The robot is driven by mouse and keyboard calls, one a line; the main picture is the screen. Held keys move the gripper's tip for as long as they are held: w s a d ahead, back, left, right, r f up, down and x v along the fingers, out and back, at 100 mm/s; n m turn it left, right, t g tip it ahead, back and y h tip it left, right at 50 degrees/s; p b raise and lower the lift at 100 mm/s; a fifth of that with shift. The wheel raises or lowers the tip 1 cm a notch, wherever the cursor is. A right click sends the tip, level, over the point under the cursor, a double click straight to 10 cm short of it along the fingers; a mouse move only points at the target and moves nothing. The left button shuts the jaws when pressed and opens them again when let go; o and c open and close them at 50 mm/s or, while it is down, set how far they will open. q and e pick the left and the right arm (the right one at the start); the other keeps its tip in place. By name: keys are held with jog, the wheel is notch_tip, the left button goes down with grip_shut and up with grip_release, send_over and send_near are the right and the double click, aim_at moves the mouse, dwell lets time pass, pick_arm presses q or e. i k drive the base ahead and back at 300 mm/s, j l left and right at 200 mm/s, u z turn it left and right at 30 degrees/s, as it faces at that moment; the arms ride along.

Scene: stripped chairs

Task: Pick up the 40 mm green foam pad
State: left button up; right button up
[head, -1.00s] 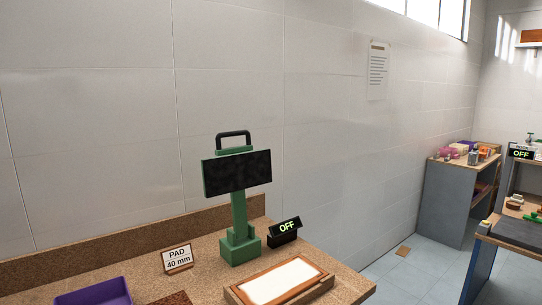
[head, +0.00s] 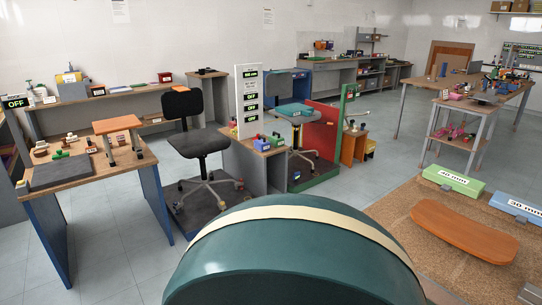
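A green block (head: 453,182) with a white label that seems to read 40 mm lies on a brown speckled worktop (head: 395,213) at the right of the head view. It lies flat at the worktop's far edge, and nothing touches its top. A blue block (head: 516,207) with a label that seems to read 30 mm lies to its right, a small gap apart. Neither of my grippers is in view.
An orange-brown board (head: 463,234) lies in front of the blocks. A large teal rounded thing (head: 290,262) with a cream band fills the near middle and hides part of the worktop. Chairs, benches and a table (head: 470,105) stand beyond, with open floor (head: 372,145) between.

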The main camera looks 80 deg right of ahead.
aim_at(449, 180)
jog(key=z, duration=3.85)
jog(key=u, duration=0.55)
jog(key=i+j+u, duration=0.15)
jog(key=i+u, duration=0.8)
jog(key=i+j+u, duration=0.15)
jog(key=i+u, duration=0.3)
jog(key=i, duration=1)
jog(key=i+l+z, duration=0.15)
jog(key=i+z, duration=0.55)
jog(key=z, duration=0.2)
jog(key=i+z, duration=0.45)
jog(key=i+l+z, duration=0.15)
jog(key=i+z, duration=0.95)
jog(key=i+j, duration=0.05)
